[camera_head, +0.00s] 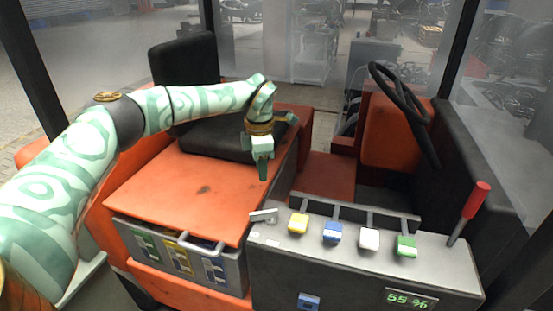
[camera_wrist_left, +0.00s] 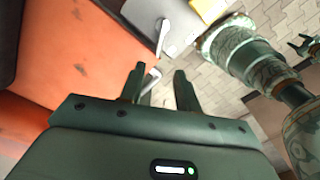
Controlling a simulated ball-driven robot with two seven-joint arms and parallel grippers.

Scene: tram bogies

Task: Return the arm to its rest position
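My left arm comes in from the left in the head view, bent at the elbow and patterned pale green. My left gripper (camera_head: 263,171) points down above the right edge of the orange cover, near the black seat. In the left wrist view its two dark fingers (camera_wrist_left: 158,78) stand apart with nothing held between them. A metal handle shows beyond the gap. At the right edge of the left wrist view a small pronged shape (camera_wrist_left: 304,45), perhaps my right gripper, is too small to read. My right arm is outside the head view.
The orange cover (camera_head: 180,190) lies below my left arm, with a battery box (camera_head: 185,258) at its front. A grey console (camera_head: 350,265) with coloured buttons and a red-knobbed lever (camera_head: 475,200) stands at the right. The seat (camera_head: 215,138) and steering wheel (camera_head: 400,95) are behind.

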